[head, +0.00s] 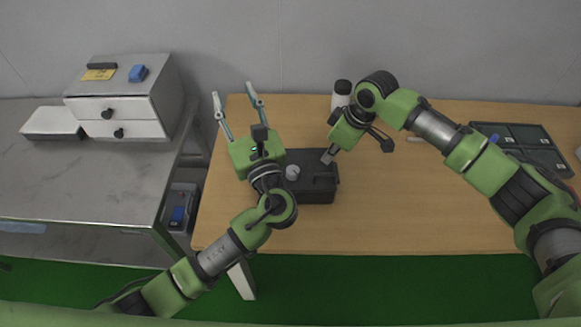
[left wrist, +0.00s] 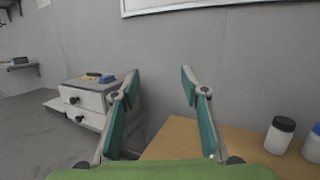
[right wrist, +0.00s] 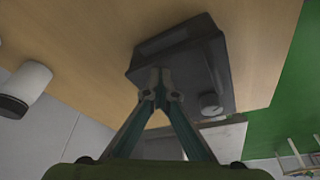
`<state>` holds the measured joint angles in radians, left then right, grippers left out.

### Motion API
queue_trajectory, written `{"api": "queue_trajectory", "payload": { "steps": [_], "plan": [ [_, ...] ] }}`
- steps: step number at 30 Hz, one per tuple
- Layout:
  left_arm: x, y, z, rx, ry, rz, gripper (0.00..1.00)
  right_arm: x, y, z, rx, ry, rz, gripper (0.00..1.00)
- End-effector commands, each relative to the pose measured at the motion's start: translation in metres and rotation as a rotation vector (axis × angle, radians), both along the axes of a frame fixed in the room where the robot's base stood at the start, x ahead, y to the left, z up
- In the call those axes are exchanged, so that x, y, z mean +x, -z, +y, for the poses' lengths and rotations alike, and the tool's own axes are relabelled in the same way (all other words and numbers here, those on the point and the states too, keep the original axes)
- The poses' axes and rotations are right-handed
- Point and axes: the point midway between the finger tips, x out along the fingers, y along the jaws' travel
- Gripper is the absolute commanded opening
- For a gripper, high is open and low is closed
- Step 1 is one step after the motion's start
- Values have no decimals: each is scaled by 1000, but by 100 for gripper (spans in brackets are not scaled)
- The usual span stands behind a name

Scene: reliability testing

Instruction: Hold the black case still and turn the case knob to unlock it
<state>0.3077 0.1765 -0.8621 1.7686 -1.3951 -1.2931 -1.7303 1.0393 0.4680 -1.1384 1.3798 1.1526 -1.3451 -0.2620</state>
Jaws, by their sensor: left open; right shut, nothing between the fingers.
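The black case (head: 318,190) lies on the wooden table, and it also shows in the right wrist view (right wrist: 205,62). Its round grey knob (head: 292,172) is on the top at the left part of the case; in the right wrist view the knob (right wrist: 211,105) is near the case's lower end. My left gripper (head: 237,98) is open and empty, raised at the left of the case and pointing away from it; part of that arm hides the case's left side. My right gripper (head: 327,158) is shut and empty, pointing down close over the case's far right part, apart from the knob.
A white bottle with a dark lid (head: 341,94) stands behind the case. A dark compartment tray (head: 522,146) is at the table's far right. A metal bench (head: 80,185) with a small drawer unit (head: 125,105) stands at the left. The table's front right is clear.

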Motion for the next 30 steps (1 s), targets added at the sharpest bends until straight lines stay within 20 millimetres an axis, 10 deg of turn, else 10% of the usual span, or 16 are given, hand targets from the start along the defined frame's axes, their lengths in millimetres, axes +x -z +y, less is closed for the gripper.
{"api": "queue_trajectory", "payload": {
  "steps": [15, 30],
  "plan": [
    [59, -61, -124, 24, 778, -198, 41, -4, 7, -1, -6, 0, 11, 0],
    [61, 9, -175, 18, 1336, 290, 41, -4, 7, -1, -6, 0, 11, 0]
  ]
}}
